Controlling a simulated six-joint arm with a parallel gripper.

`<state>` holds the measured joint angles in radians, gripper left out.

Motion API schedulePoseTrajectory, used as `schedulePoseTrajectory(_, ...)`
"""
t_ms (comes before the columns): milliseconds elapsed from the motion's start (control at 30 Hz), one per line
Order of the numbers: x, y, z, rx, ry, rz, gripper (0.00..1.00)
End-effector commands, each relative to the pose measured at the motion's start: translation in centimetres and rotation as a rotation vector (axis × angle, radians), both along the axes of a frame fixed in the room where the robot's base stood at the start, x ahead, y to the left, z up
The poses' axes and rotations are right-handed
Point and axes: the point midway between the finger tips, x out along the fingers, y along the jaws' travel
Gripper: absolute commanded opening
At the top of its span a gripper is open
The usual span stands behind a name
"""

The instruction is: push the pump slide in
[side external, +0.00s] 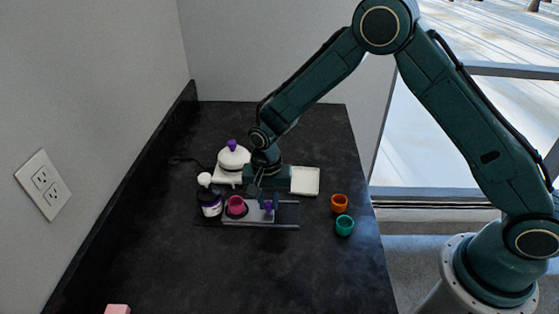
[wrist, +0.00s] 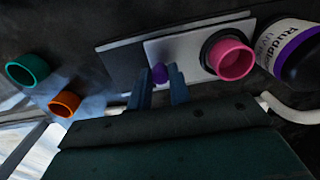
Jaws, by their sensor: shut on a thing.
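The pump slide is a light grey plate (side external: 257,216) on a dark rail base (side external: 287,226). It also shows in the wrist view (wrist: 190,48). The fingers partly hide the knob and plate.
A bottle (side external: 211,206) with a white pump top stands just left of the slide. A white lidded vessel (side external: 233,157) and a white tray (side external: 305,181) are behind. Orange (side external: 339,203) and teal (side external: 345,225) cups stand right. The front counter is mostly clear.

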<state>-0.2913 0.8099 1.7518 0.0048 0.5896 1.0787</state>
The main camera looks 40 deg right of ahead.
Motion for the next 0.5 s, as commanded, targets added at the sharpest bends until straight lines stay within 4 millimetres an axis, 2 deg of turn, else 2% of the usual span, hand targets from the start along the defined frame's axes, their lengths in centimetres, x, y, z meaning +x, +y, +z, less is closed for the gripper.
schedulePoseTrajectory(133, 0.46, 0.48, 0.05, 0.012, -0.016, 0.008, 0.0)
schedulePoseTrajectory(167, 0.46, 0.5, 0.06, 0.012, -0.016, 0.008, 0.23)
schedulePoseTrajectory(267, 0.42, 0.47, 0.06, 0.012, -0.015, 0.008, 0.41)
schedulePoseTrajectory(500, 0.29, 0.33, 0.06, 0.008, -0.011, 0.006, 0.41)
